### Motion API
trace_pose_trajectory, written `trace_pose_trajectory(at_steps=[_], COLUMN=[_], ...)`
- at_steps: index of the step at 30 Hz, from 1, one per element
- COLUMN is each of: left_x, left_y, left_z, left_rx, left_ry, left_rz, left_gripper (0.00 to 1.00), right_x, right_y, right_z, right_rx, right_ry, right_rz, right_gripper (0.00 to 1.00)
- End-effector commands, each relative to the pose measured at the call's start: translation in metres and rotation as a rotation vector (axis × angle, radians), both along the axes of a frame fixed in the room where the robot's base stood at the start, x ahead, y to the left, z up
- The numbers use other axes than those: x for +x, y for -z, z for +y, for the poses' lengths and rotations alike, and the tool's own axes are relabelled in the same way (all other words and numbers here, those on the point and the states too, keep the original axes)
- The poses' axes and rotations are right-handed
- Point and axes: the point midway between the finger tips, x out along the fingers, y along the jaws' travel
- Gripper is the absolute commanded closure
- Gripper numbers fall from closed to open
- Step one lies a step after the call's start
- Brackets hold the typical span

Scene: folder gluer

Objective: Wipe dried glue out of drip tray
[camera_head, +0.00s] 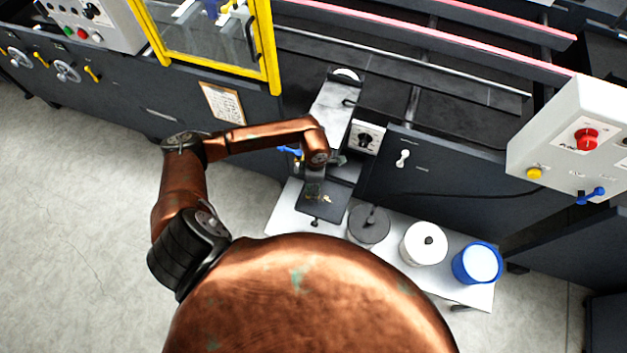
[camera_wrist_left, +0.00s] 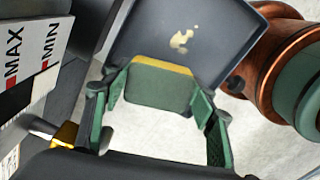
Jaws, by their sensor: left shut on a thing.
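The drip tray (camera_head: 310,209) is a dark shallow tray sticking out below the glue unit, with pale yellow dried glue (camera_head: 321,198) near its middle. It also shows at the top of the left wrist view (camera_wrist_left: 218,48), with the glue as an irregular patch (camera_wrist_left: 182,39). My left gripper (camera_head: 315,180) is at the machine-side edge of the tray. In the left wrist view its green fingers (camera_wrist_left: 160,88) are shut on a green pad with a yellow edge (camera_wrist_left: 160,66). The pad overlaps the tray's edge in view; I cannot tell whether it touches. My right gripper is not in view.
A gauge marked MAX and MIN (camera_wrist_left: 30,60) stands close at left.

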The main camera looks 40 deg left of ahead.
Motion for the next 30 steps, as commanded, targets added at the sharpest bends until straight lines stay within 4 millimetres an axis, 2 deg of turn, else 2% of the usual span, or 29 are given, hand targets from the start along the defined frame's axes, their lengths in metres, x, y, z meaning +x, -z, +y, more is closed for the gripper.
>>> trace_pose_trajectory(at_steps=[1,15,30], left_x=[0.001,0.0,-0.001], left_y=[-0.008,-0.048,-0.049], left_z=[0.0,0.002,0.002], left_rx=[0.001,0.001,0.0], left_ry=[0.0,-0.004,-0.006], left_rz=[-0.003,-0.003,-0.001], left_gripper=[0.7,0.7,0.7], right_x=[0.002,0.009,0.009], right_y=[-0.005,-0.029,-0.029], right_z=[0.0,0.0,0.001], right_rx=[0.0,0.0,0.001], right_ry=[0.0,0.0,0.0], right_rz=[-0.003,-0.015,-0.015], right_gripper=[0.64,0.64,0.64])
